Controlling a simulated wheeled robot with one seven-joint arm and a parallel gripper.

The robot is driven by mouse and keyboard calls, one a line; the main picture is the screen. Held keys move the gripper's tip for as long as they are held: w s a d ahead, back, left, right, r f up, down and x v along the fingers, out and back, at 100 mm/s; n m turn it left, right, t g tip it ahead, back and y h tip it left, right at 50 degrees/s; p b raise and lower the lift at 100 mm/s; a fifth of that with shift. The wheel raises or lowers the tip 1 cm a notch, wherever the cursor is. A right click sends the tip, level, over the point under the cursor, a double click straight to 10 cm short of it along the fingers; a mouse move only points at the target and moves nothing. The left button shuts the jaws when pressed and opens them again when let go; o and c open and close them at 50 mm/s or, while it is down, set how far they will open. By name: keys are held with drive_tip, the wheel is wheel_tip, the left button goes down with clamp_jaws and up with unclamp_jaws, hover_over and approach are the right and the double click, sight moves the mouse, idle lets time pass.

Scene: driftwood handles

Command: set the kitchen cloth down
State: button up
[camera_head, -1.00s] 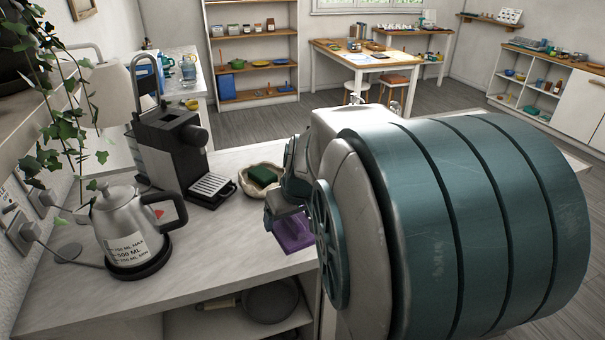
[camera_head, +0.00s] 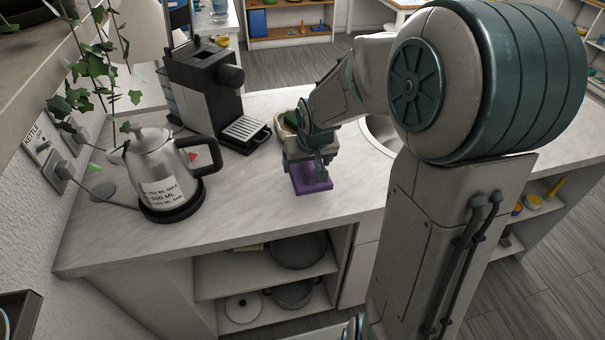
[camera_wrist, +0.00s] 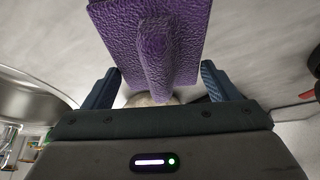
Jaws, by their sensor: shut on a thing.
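The purple kitchen cloth (camera_head: 312,184) hangs at the end of my gripper (camera_head: 308,165), low over the grey-white counter (camera_head: 235,205). In the wrist view the cloth (camera_wrist: 120,38) is a flat, textured sheet with a raised ridge running between the two blue fingers of my gripper (camera_wrist: 157,84). My gripper is shut on this ridge. I cannot tell whether the cloth's underside touches the counter or is slightly above it.
A steel kettle (camera_head: 155,170) and a black coffee machine (camera_head: 200,85) stand left of the cloth. A sink (camera_head: 380,132) lies to the right.

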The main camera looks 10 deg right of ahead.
sight(304, 170)
drive_tip(key=shift+w+a+f, duration=0.3)
drive_tip(key=shift+a+f, duration=0.1)
drive_tip(key=shift+a, duration=0.05)
drive_tip(key=shift+f, duration=1.85)
drive_tip(key=shift+b, duration=0.3)
